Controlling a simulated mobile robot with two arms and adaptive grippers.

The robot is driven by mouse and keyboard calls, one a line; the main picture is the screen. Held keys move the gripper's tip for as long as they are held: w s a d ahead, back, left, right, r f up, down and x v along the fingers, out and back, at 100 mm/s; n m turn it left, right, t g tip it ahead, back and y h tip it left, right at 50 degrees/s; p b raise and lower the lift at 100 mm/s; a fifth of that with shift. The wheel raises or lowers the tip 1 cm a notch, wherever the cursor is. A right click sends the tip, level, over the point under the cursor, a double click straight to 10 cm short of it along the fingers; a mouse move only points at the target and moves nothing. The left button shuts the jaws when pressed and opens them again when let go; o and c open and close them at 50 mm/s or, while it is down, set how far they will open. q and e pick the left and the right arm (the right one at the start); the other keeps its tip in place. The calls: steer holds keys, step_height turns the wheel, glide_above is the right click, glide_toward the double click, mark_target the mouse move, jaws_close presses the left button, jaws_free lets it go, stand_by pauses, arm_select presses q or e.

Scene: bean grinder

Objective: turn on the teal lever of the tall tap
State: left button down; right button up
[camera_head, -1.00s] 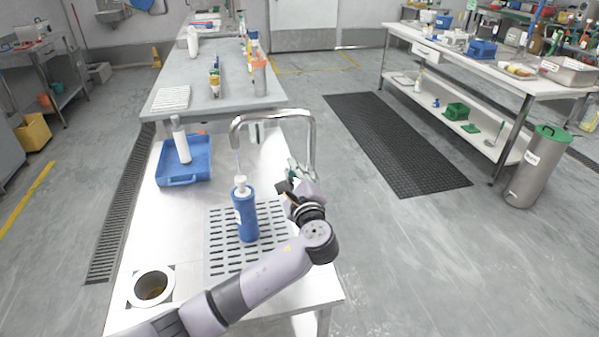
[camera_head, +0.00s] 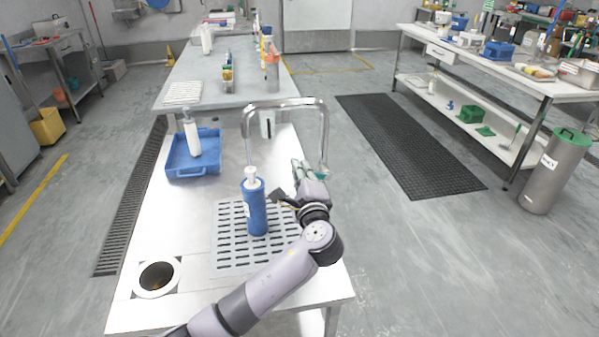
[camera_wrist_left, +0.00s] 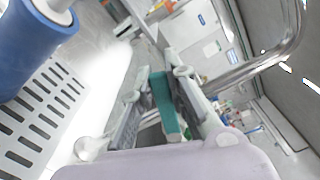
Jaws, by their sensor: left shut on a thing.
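The tall tap (camera_head: 285,103) is a silver arch over the steel counter, and its spout hangs above the blue bottle (camera_head: 256,208) with a white top. It also shows in the left wrist view (camera_wrist_left: 262,62). The teal lever (camera_wrist_left: 164,106) sits between the fingers of my left gripper in the wrist view; in the head view the gripper largely hides it. My left gripper (camera_head: 300,168) is shut on the lever, beside the tap's right post. I cannot tell whether water runs from the spout. My right gripper is not in view.
The blue bottle stands on a slotted drain grid (camera_head: 228,250) left of my arm. A blue tray (camera_head: 180,171) holding a white bottle (camera_head: 192,135) lies further back. A round hole (camera_head: 157,276) is at the front left.

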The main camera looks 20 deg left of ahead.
arm_select(q)
steer(key=shift+f, duration=0.1)
steer(key=c, duration=1.6)
jaws_free()
steer(key=shift+o, duration=0.2)
steer(key=v, duration=1.2)
